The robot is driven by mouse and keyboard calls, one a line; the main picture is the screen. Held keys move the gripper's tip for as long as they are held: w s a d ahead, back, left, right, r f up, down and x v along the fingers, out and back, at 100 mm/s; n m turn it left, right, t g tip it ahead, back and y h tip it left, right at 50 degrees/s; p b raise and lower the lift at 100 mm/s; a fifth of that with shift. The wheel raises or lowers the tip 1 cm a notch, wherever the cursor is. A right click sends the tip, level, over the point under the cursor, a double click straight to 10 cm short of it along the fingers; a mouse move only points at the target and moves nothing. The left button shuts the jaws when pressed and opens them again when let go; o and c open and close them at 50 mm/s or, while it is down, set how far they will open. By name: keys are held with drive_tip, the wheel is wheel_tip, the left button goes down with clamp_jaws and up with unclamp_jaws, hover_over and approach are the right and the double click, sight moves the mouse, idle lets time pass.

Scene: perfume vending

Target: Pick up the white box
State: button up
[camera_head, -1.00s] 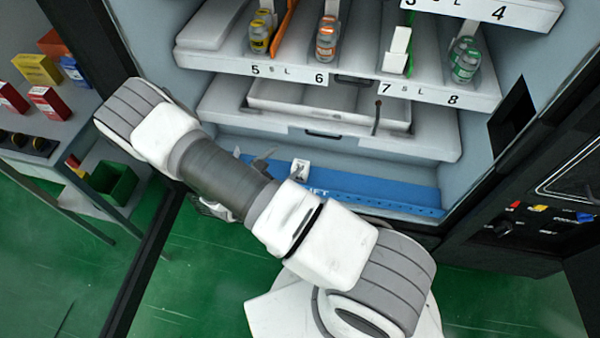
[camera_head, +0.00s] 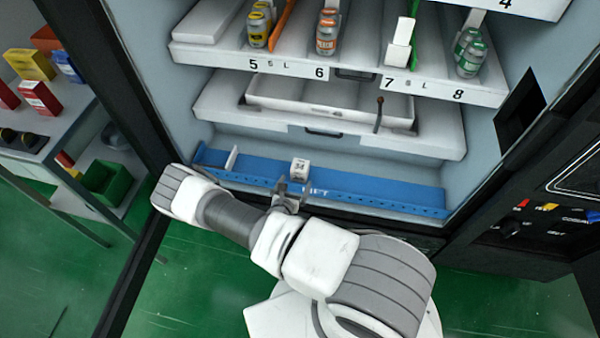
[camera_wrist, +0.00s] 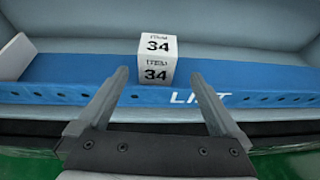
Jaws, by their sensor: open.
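The white box (camera_head: 299,169) is a small cube on the blue lift tray (camera_head: 385,193) at the bottom of the vending machine. In the wrist view the white box (camera_wrist: 157,58) reads "ITEM 34" on its top and front faces and stands upright. My gripper (camera_head: 291,189) is just in front of the box in the head view. In the wrist view my gripper (camera_wrist: 157,78) has its two fingers spread apart, empty, with the box ahead and centred between the tips. I cannot tell whether the fingertips reach past its front face.
A white upright piece (camera_head: 232,158) stands at the tray's left end. Above are a white drawer (camera_head: 325,118) and a shelf (camera_head: 420,90) with bottles in lanes. The tray's right half is clear. The machine's dark frame (camera_head: 125,90) stands at left.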

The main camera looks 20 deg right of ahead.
sight(300, 168)
drive_tip(key=b+x, duration=0.1)
drive_tip(key=x, duration=0.3)
drive_tip(key=b+x, duration=0.1)
drive_tip(key=x, duration=0.3)
drive_tip(key=shift+w+d+b, duration=0.1)
drive_tip(key=shift+w+b, duration=0.3)
drive_tip(key=shift+w, duration=0.15)
drive_tip(key=shift+r, duration=0.1)
drive_tip(key=shift+c, duration=0.3)
drive_tip(key=c, duration=1.3)
